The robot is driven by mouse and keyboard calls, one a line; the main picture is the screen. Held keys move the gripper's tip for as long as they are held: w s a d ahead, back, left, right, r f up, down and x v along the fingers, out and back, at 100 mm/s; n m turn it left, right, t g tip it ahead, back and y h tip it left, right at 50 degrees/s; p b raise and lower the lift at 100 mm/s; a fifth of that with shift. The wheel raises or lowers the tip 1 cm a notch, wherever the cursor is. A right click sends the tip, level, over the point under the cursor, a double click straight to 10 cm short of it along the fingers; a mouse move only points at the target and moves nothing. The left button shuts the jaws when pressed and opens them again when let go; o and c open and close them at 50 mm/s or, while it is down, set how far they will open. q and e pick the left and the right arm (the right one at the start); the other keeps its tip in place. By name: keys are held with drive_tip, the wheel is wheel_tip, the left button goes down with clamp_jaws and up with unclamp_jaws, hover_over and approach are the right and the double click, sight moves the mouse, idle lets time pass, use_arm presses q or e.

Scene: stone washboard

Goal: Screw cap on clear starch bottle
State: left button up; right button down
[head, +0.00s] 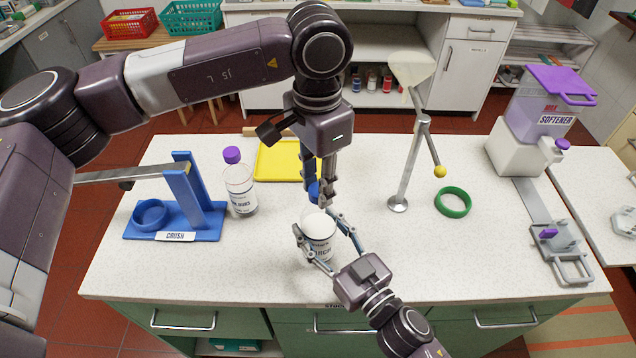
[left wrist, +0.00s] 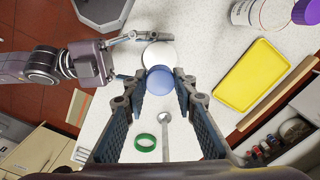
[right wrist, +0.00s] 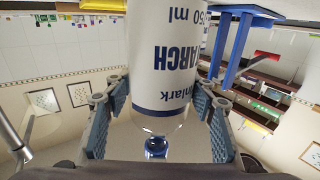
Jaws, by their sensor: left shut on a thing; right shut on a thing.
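The starch bottle (head: 320,247), white with dark lettering, stands on the counter in the head view. My right gripper (head: 328,258) is shut around its body; the right wrist view shows its label (right wrist: 168,60) upside down between the fingers. My left gripper (head: 321,188) points down from above and is shut on a blue cap (head: 314,191). In the left wrist view the cap (left wrist: 160,86) sits between the fingertips and overlaps the round white bottle top (left wrist: 158,55). I cannot tell whether cap and bottle touch. The bottle's neck is hidden in the head view.
A purple-capped bottle (head: 240,193) and blue crush stand (head: 205,218) are at left. A yellow tray (head: 280,160) lies behind. A metal stand (head: 410,170), green ring (head: 453,202) and softener dispenser (head: 530,130) are at right.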

use_arm(q)
drive_tip(key=shift+m, duration=0.3)
drive_tip(key=o, duration=0.7)
drive_tip(key=shift+r, duration=0.1)
drive_tip(key=shift+r, duration=2.2)
drive_tip(key=shift+c, duration=0.3)
